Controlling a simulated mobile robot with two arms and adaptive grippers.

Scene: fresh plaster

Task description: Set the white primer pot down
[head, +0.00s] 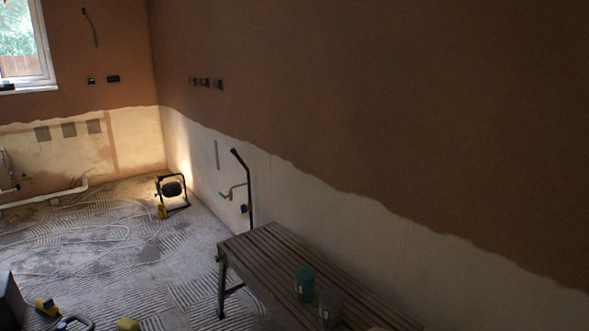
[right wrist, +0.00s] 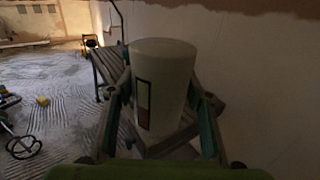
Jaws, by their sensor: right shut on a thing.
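The white primer pot (right wrist: 165,75) stands upright in the middle of the right wrist view, with a label on its side edged in dark lines and part red. My right gripper (right wrist: 162,108) is shut on it, one finger on each side. The slatted bench (head: 285,262) runs along the wall in the head view and shows behind the pot in the right wrist view (right wrist: 104,72). I cannot tell whether the pot's base touches anything. My left gripper is not in view.
A teal pot (head: 305,284) and a grey pot (head: 330,306) stand close together on the bench. The bench's far end is bare. A lit work lamp (head: 172,190) stands on the floor by the wall. Yellow items (head: 128,324) lie on the floor at lower left.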

